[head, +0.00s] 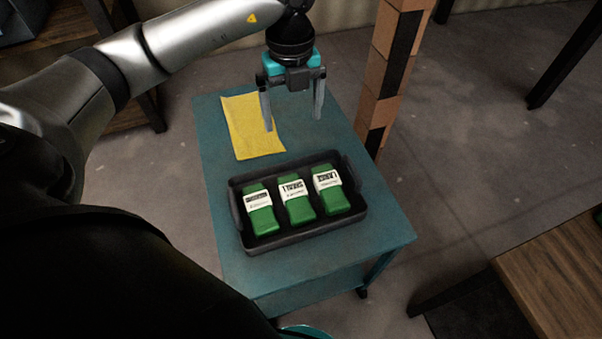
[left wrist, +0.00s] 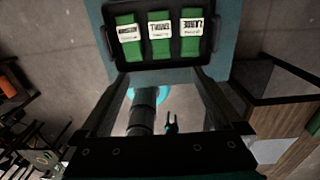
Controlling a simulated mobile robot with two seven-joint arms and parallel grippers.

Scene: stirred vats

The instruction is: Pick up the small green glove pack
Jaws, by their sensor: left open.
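Three green glove packs with white labels lie side by side in a black tray: the left pack (head: 262,212), the middle pack (head: 297,203) and the right pack (head: 333,193). They look alike in size, and I cannot tell which is the small one. They show in the left wrist view too: one pack (left wrist: 129,46) at left, one (left wrist: 160,45) in the middle, one (left wrist: 191,45) at right. My left gripper (head: 293,122) is open and empty, fingers pointing down, above the table beyond the tray. It touches no pack. My right gripper is not clearly seen.
The tray (head: 300,240) has raised walls and stands on a teal table (head: 385,230). A yellow cloth (head: 250,130) lies behind it, left of my gripper. A brick-patterned post (head: 387,75) rises close behind the table's right side. A wooden table (head: 560,275) stands at lower right.

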